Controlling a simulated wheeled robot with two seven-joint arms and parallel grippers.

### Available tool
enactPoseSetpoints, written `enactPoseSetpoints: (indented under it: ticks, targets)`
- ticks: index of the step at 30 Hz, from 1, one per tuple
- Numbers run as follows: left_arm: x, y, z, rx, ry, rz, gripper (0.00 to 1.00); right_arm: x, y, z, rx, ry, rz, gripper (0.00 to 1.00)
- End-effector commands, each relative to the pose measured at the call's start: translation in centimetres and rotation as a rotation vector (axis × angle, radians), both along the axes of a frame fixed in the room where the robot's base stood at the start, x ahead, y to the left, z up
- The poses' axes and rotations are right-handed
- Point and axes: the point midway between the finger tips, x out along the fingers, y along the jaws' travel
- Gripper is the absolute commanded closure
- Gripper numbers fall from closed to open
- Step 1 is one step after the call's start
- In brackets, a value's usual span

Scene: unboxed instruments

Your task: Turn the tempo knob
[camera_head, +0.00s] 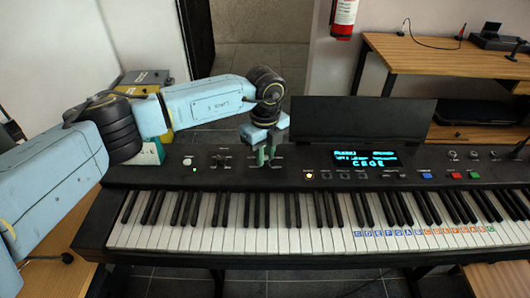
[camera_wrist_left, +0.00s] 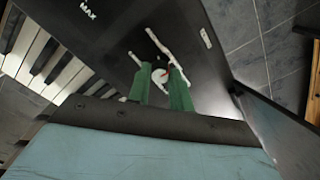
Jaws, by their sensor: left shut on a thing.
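The black keyboard (camera_head: 205,178) stands across the middle of the head view, with a control panel above its keys. My left gripper (camera_head: 266,160) points down onto this panel, left of the lit screen. White marks lie around the knob, and the word MAX is printed nearby. The fingers hide the knob in the head view. I cannot read a tempo label. My right gripper is in neither view.
The lit screen (camera_head: 366,158) and a row of small knobs and coloured buttons are right of my gripper. Another knob (camera_head: 221,159) is close on its left. A dark upright panel (camera_head: 345,120) rises behind. Wooden desks (camera_head: 440,55) stand at the back right.

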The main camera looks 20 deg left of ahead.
Motion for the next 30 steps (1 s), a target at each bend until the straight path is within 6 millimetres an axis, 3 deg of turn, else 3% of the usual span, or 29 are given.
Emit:
enactPoseSetpoints:
  ticks: [8, 30]
  targets:
    - [0.06, 0.02, 0.11, 0.0, -0.002, -0.212, 1.0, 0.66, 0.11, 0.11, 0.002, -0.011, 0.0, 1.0]
    - [0.09, 0.06, 0.09, 0.001, -0.002, -0.834, 1.0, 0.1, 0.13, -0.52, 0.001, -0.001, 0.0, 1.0]
